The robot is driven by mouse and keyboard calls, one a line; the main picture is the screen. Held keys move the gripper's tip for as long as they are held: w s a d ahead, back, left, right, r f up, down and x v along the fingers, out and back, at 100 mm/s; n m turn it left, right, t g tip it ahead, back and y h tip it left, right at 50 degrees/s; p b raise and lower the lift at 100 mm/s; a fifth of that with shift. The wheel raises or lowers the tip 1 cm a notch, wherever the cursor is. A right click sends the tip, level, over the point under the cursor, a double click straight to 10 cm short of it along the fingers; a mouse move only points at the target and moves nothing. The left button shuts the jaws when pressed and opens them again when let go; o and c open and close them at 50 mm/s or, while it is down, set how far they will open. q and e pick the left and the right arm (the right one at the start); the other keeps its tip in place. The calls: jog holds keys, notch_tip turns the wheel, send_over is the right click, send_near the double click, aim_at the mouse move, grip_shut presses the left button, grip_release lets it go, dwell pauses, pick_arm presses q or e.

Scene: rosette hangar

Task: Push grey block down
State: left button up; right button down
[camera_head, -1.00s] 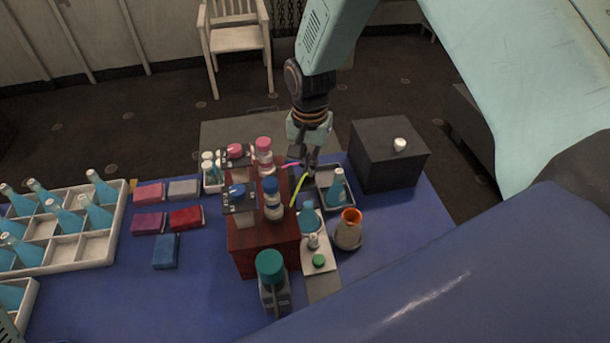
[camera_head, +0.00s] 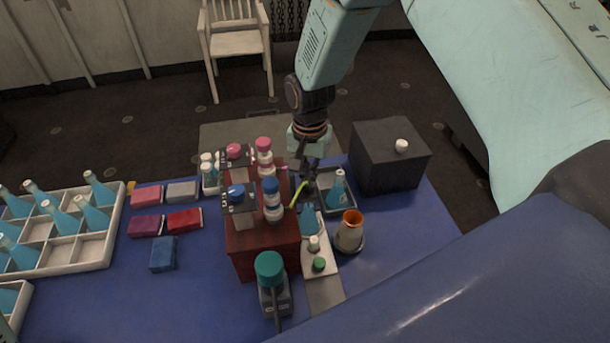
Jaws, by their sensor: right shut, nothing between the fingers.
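A small grey block (camera_head: 182,190) lies flat on the blue table, in a group of coloured blocks left of the red-brown box. My right gripper (camera_head: 305,178) points down behind the right back corner of that box, well to the right of the grey block and apart from it. Its fingers are dark, small and partly hidden by clutter; they are shut with nothing in them. My left gripper does not show.
The red-brown box (camera_head: 262,242) carries several capped bottles. A dark grey box (camera_head: 390,165) with a white knob stands right of the gripper. A beaker (camera_head: 350,235) stands nearer. A white crate (camera_head: 103,252) of teal bottles is at the left.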

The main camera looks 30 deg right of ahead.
jog(key=shift+r, duration=0.1)
notch_tip(320, 180, up, 7)
jog(key=p, duration=0.6)
dwell(0.3)
dwell(0.3)
jog(key=c, duration=2.1)
grip_release()
